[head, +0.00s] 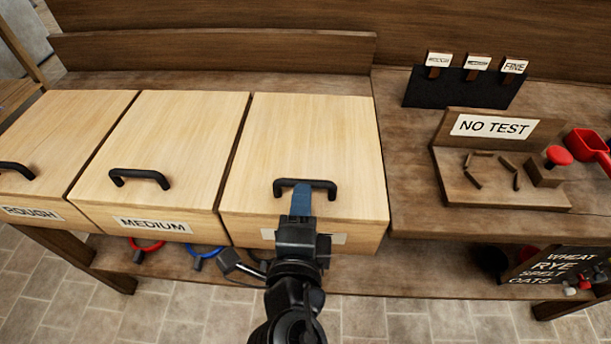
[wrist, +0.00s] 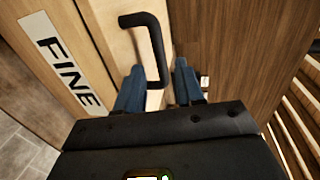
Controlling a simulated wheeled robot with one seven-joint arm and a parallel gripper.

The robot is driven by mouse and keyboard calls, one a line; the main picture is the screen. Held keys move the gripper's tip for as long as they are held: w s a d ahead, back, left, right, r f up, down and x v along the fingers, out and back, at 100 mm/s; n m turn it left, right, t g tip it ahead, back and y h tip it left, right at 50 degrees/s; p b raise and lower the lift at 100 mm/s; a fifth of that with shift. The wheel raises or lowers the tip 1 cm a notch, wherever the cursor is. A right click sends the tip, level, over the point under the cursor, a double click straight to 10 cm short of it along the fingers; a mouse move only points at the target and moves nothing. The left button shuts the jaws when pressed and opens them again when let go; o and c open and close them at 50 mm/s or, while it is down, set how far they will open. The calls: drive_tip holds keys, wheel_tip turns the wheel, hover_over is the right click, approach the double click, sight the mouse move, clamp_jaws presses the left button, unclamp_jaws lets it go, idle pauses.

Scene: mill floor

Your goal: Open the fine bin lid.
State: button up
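The fine bin (head: 300,165) is the rightmost of the three pale wooden bins, and its lid lies shut. Its black bar handle (head: 322,184) is near the lid's front edge. My gripper (head: 300,200) is at the handle, over the front of the bin, hiding most of the label in the head view. In the wrist view the FINE label (wrist: 62,62) is readable. There the blue fingers of my gripper (wrist: 160,82) stand apart, with one end of the handle (wrist: 156,48) between them.
The medium bin (head: 165,150) and rough bin (head: 50,130), both shut, stand to the left. A low back board (head: 210,48) runs behind the bins.

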sight(305, 180)
drive_tip(key=w, duration=0.2)
drive_tip(key=w+p, duration=0.1)
drive_tip(key=w, duration=0.1)
drive_tip(key=w+f, duration=0.1)
drive_tip(key=w, duration=0.1)
drive_tip(key=shift+d, duration=0.1)
drive_tip(key=shift+f, duration=0.1)
clamp_jaws()
idle(0.4)
